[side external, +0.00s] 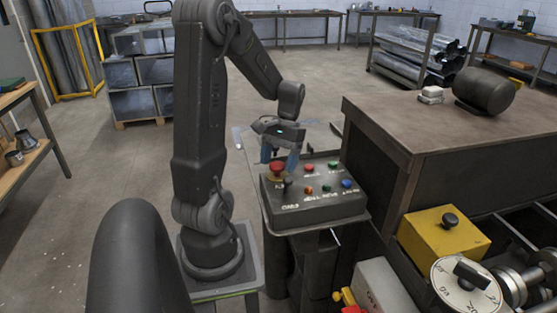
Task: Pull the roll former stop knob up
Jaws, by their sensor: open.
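A grey control box (318,208) stands on a small stand in the middle of the side external view. A red mushroom-shaped knob (277,168) sits at its upper left on a yellowish base. Several smaller red, green, orange and blue buttons are on the same panel. My gripper (283,160) points down over the left part of the box, with bluish fingers close around or beside the red knob. It is open. I cannot tell whether the fingers touch the knob.
A dark workbench (440,110) stands right of the box, with a dark cylinder (485,90) on it. A yellow box (443,236) with a black knob and a white dial (466,284) are at the lower right. Open floor lies behind.

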